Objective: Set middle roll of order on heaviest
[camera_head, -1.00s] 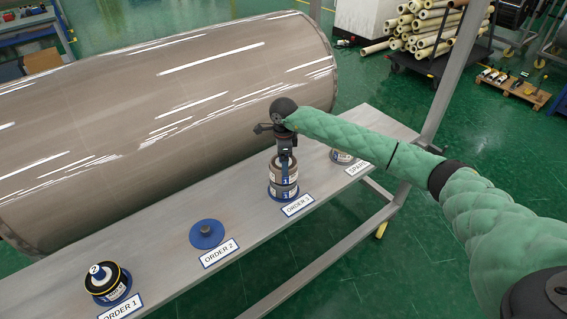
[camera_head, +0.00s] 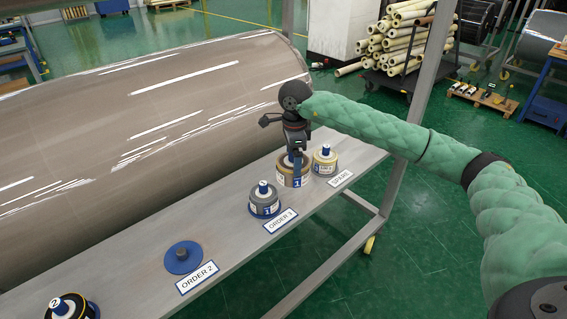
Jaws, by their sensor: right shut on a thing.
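My right gripper (camera_head: 297,166) is shut on a brown-and-grey wrapped roll (camera_head: 284,180), pointing down over its middle. The held roll is between the ORDER 3 stand and the spare roll; I cannot tell whether it hangs or rests on the bench. A grey roll (camera_head: 264,208) with a white-topped blue core sits on the blue ORDER 3 base. A smaller cream roll (camera_head: 325,166) stands behind the SPARE label. The ORDER 2 blue base (camera_head: 178,267) is bare with a short dark peg. A black-and-yellow roll (camera_head: 88,309) with a cap marked 2 is cut off at lower left. My left gripper is not in view.
The grey bench (camera_head: 125,265) runs diagonally, with a large shiny wrapped cylinder (camera_head: 120,120) along its back. A metal post (camera_head: 405,120) rises at its right end. The bench is clear around the ORDER 2 base.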

